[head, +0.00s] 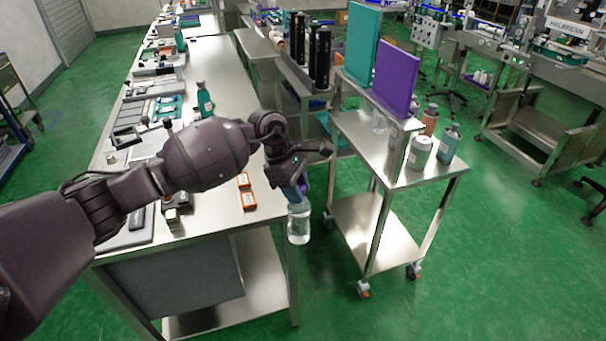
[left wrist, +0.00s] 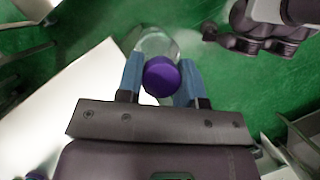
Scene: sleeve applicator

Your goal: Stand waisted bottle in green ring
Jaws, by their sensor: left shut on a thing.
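The clear bottle (head: 298,224) with a purple cap hangs upright below my left gripper (head: 297,188), in the gap between the long table and the wheeled cart. In the left wrist view the purple cap (left wrist: 161,76) sits between the two blue fingers, which are shut on the bottle near its top. The clear body (left wrist: 157,42) shows beyond the cap, over green floor. I cannot make out a green ring in either view. My right gripper cannot be made out.
The steel cart (head: 352,140) at right holds a white jar (head: 419,153), a teal bottle (head: 447,143), a brown bottle (head: 430,120) and upright purple (head: 394,78) and teal (head: 361,44) panels.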

